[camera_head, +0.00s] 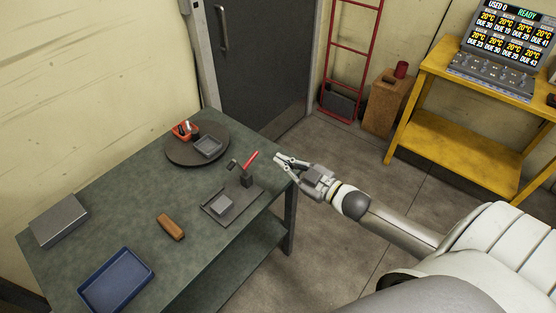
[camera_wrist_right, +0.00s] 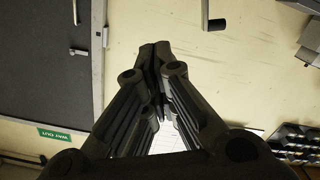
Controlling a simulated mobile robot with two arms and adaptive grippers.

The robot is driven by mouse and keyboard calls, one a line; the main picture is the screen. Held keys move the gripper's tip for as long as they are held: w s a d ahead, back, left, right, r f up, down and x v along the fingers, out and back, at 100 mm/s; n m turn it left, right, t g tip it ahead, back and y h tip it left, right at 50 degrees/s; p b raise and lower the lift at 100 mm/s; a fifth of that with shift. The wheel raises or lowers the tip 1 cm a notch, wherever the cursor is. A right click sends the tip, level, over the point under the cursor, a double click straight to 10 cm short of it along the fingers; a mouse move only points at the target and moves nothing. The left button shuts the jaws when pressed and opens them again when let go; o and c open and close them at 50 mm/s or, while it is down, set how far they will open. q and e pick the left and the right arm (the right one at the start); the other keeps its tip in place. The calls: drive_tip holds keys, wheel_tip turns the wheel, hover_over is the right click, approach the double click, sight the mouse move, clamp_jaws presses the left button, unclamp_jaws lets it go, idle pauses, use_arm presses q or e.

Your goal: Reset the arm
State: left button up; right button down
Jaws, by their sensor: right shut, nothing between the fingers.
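My right gripper (camera_head: 281,160) reaches in from the right in the head view, at the right corner of the green workbench (camera_head: 130,185). It is shut and empty, close to a red-handled tool on a small stand (camera_head: 247,175). I cannot tell how high it is above the bench edge. In the right wrist view the fingers of the right gripper (camera_wrist_right: 155,52) meet at their tips, with a pale wall and a dark door behind them. My left gripper does not show in either view.
On the bench are a round turntable (camera_head: 180,154), a grey box (camera_head: 59,221), a brown block (camera_head: 170,227) and a blue tray (camera_head: 117,281). A yellow table (camera_head: 437,134) with a display (camera_head: 508,35) stands at the back right. Open floor lies between.

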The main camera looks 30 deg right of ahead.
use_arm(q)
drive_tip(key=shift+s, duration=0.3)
